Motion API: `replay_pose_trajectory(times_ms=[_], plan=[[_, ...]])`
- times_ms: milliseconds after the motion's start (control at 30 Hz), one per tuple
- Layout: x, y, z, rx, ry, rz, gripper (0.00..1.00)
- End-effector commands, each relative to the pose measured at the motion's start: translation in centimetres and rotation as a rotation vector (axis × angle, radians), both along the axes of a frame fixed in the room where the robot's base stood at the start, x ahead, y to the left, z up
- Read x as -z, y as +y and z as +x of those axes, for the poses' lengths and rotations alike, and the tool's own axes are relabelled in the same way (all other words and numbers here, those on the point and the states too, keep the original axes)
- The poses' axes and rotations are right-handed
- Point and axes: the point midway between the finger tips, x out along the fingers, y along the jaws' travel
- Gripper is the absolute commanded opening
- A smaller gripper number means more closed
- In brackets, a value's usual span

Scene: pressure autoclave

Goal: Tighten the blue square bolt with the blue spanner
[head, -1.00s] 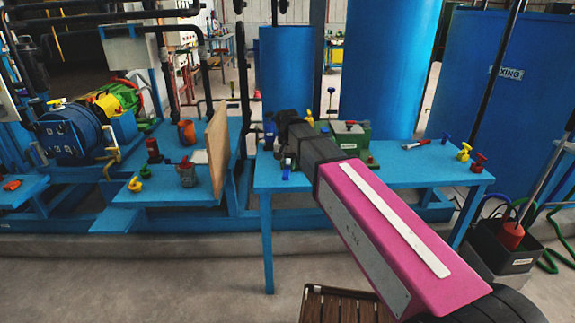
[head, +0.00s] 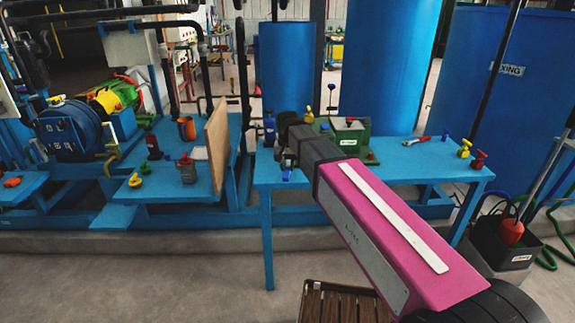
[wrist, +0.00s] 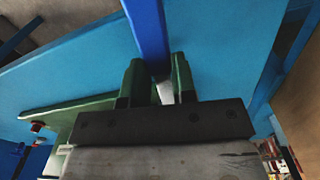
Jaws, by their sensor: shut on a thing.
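My gripper (wrist: 159,80) has green fingers in the wrist view. They are shut on a long blue bar, the blue spanner (wrist: 150,32), which runs up out of the top of the picture. In the head view my wrist hides most of the gripper, and a small blue piece (head: 286,175) shows below it at the table's left front edge. A small blue upright piece (head: 445,136) stands at the back right of the table. I cannot tell whether it is the blue square bolt. The spanner's far end and any contact with a bolt are out of sight.
The blue table (head: 400,175) carries a green box (head: 350,138), a red-handled tool (head: 416,141), a yellow valve (head: 464,149) and a red valve (head: 479,161). A brown board (head: 217,145) stands upright to the left. The table's front middle is clear.

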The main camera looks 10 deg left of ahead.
Motion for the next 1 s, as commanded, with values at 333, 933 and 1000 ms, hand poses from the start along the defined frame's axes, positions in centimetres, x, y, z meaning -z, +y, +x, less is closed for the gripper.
replay_pose_trajectory(times_ms=[333, 933, 1000], plan=[[0.3, 0.0, 0.0, 0.000, 0.000, 0.000, 0.55], [-4.5, 0.0, 0.1, 0.000, -0.003, 0.001, 0.55], [-5.7, 0.0, 0.1, 0.000, -0.003, 0.001, 0.55]])
